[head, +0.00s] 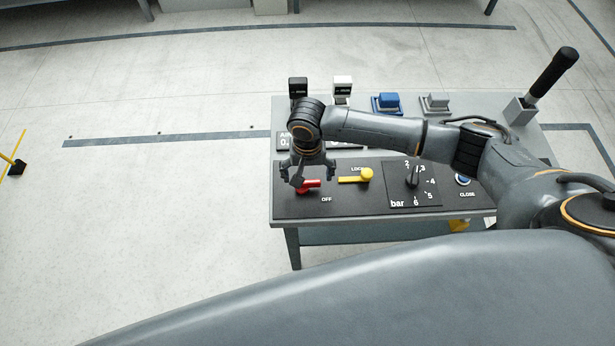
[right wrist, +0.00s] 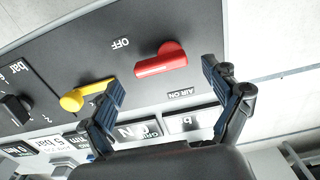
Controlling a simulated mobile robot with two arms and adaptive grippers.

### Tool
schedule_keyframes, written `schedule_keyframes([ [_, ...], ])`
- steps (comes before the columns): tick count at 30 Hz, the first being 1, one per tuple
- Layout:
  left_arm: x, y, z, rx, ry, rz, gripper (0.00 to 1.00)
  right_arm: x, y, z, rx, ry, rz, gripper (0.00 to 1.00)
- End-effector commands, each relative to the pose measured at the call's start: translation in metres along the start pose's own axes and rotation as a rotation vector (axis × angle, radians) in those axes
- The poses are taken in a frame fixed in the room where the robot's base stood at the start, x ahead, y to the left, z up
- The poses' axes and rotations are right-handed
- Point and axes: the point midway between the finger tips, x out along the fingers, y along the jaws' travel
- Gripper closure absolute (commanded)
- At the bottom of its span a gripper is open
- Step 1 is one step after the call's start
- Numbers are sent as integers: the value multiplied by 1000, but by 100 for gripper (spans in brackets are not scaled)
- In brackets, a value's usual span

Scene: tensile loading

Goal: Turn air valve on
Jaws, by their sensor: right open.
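The red air valve lever (head: 311,185) is on the black panel of the workbench, at its left part. Its handle points right in the head view, to the side of the "OFF" label (head: 326,199). In the right wrist view the red lever (right wrist: 160,62) lies between the "OFF" and "AIR ON" (right wrist: 181,93) labels. My right gripper (head: 308,174) is open above the lever, fingers pointing down. In the right wrist view the open fingers (right wrist: 163,80) are on either side of the lever, with nothing between them held. My left gripper is not in view.
A yellow lever (head: 355,177) is just right of the red one.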

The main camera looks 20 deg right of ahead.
Motion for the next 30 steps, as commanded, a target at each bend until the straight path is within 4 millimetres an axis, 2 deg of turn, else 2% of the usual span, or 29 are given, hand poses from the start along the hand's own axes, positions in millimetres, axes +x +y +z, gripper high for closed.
schedule_keyframes([
  [6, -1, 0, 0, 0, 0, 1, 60, 22, 0, 0, 1, 0, 0, 11],
  [16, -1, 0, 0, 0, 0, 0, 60, 26, 0, 0, 0, 0, -1, 11],
  [17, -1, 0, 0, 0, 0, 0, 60, 26, 0, 0, 0, 0, -1, 15],
  [24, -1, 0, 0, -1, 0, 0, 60, 26, 0, 0, 0, 0, -1, 64],
  [30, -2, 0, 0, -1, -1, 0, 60, 25, 0, 0, -6, 0, -1, 66],
])
